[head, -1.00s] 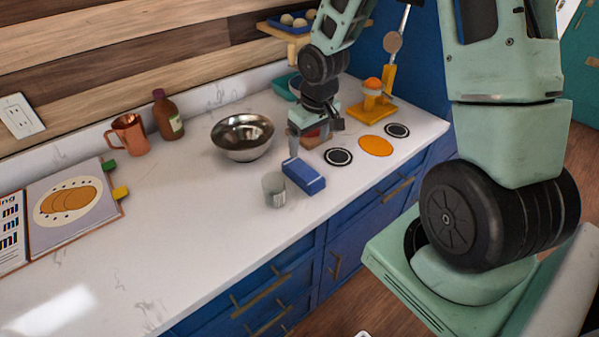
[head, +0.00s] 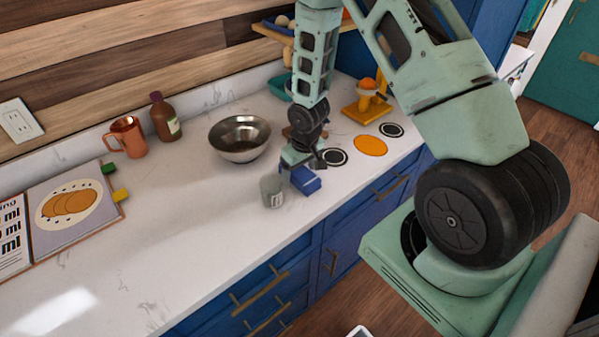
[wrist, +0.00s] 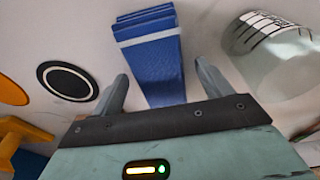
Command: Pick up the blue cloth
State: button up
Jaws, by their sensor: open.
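The blue cloth (head: 306,181) is a folded block on the white counter, near its front edge. In the wrist view the cloth (wrist: 150,55) shows a pale stripe across it and lies ahead of and partly between my fingers. My gripper (head: 297,165) is above the cloth and hides part of it in the head view. In the wrist view my gripper (wrist: 163,85) is open, with one finger on each side of the cloth's near end and nothing held. I cannot tell the exact height of the fingertips over the cloth.
A grey labelled can (head: 271,190) stands close beside the cloth; it also shows in the wrist view (wrist: 275,55). A steel bowl (head: 240,138) is behind. Black round coasters (head: 335,157) and an orange disc (head: 370,146) lie to the right. The counter's left middle is clear.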

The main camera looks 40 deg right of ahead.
aim_at(300, 171)
jog(key=shift+w+f, duration=0.1)
jog(key=shift+f, duration=0.25)
jog(key=c, duration=1.1)
jog(key=shift+o, duration=0.2)
jog(key=shift+r, duration=0.15)
notch_tip(300, 171, up, 10)
jog(key=shift+f+b, duration=0.1)
jog(key=shift+b, duration=0.8)
jog(key=o, duration=0.4)
jog(key=c, duration=0.3)
